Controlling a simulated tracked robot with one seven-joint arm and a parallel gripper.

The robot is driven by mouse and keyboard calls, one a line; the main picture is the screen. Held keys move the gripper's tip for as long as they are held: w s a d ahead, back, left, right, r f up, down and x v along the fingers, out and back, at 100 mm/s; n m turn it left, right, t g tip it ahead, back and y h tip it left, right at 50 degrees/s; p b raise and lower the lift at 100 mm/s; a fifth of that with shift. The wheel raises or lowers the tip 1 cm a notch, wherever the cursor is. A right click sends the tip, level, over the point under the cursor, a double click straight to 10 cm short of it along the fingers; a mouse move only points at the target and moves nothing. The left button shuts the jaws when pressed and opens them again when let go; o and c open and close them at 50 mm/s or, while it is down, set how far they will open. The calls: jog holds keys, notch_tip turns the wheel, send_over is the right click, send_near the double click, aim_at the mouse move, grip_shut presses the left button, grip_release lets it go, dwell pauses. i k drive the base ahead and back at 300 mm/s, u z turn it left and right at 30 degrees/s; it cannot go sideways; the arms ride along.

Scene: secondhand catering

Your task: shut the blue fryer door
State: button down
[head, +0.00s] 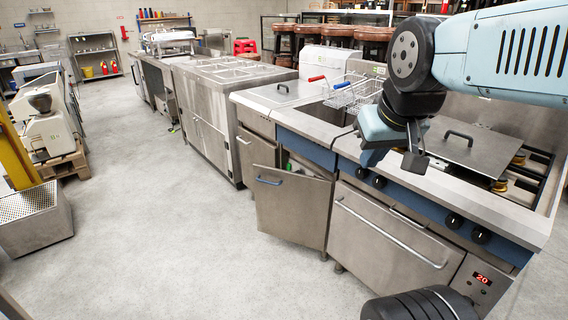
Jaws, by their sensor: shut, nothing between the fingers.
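The fryer door (292,215) is a steel panel with a blue bar handle (269,181). It stands open, swung out from the front of the fryer, and a dark gap with something green and white inside shows above its top edge. The fryer (308,145) has a blue front panel and wire baskets (356,93) with red and blue grips on top. My gripper (413,166) is shut and empty. It hangs above the cooker top, to the right of the door and higher than it, apart from the door.
A cooker with an oven door (390,240), knobs and a steel lid (477,143) adjoins the fryer on the right. A steel cabinet (210,125) stands to the left. The grey floor (165,235) left of the open door is clear.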

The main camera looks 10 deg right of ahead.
aim_at(293, 207)
jog(key=z, duration=0.2)
jog(key=i, duration=1.1)
jog(key=u, duration=0.65)
jog(key=i, duration=0.5)
jog(key=u, duration=0.3)
jog(key=k, duration=0.8)
jog(key=u, duration=0.25)
jog(key=i, duration=0.75)
jog(key=z, duration=0.1)
